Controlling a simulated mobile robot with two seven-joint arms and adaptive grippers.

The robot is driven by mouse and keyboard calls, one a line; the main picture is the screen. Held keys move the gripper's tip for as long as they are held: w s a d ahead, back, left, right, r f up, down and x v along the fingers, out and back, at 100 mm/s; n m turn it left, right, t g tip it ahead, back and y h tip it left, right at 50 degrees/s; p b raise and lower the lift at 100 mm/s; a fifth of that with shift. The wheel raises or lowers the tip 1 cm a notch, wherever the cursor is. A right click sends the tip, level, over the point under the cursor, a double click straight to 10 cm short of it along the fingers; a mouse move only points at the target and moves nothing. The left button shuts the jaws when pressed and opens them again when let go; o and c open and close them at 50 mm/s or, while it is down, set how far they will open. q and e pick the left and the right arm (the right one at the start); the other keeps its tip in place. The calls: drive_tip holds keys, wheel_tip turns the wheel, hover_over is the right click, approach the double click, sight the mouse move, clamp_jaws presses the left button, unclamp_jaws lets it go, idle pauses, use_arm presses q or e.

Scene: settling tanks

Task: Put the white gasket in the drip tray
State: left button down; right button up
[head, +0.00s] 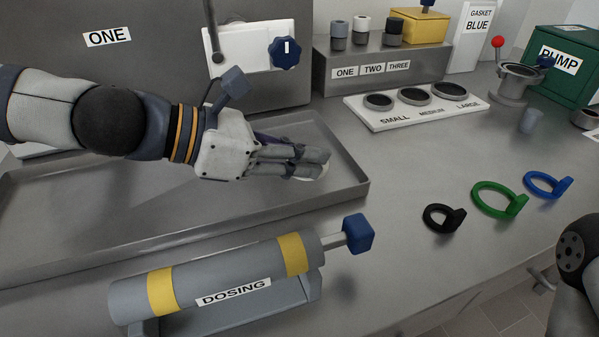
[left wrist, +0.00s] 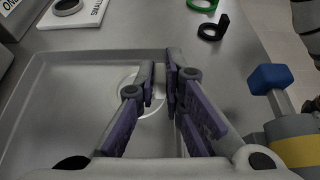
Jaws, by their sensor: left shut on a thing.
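My left gripper (head: 322,163) is over the right part of the drip tray (head: 338,201), a wide grey metal tray with a low rim. Its fingers are shut on the white gasket (head: 324,172), which shows only as a pale edge at the fingertips, mostly hidden by them. In the left wrist view the gasket (left wrist: 149,105) is a pale ring at the fingertips (left wrist: 163,82), with the tray floor (left wrist: 62,115) behind it. I cannot tell whether the gasket touches the tray floor. My right gripper is not in view.
Black (head: 437,219), green (head: 492,200) and blue (head: 546,185) gaskets with tabs lie on the bench to the right. The DOSING cylinder (head: 220,287) with a blue knob stands in front of the tray. A white board with SMALL, MEDIUM, LARGE rings (head: 415,112) is behind.

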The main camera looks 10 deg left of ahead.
use_arm(q)
drive_tip(key=f, duration=0.1)
drive_tip(key=f+b, duration=0.1)
drive_tip(key=f, duration=0.2)
drive_tip(key=shift+w+a+f+b, duration=0.1)
drive_tip(key=shift+a+f+b, duration=0.05)
drive_tip(key=shift+a+b, duration=0.2)
drive_tip(key=shift+r, duration=0.25)
drive_tip(key=shift+f, duration=0.15)
drive_tip(key=c, duration=2)
unclamp_jaws()
drive_tip(key=shift+o, duration=0.2)
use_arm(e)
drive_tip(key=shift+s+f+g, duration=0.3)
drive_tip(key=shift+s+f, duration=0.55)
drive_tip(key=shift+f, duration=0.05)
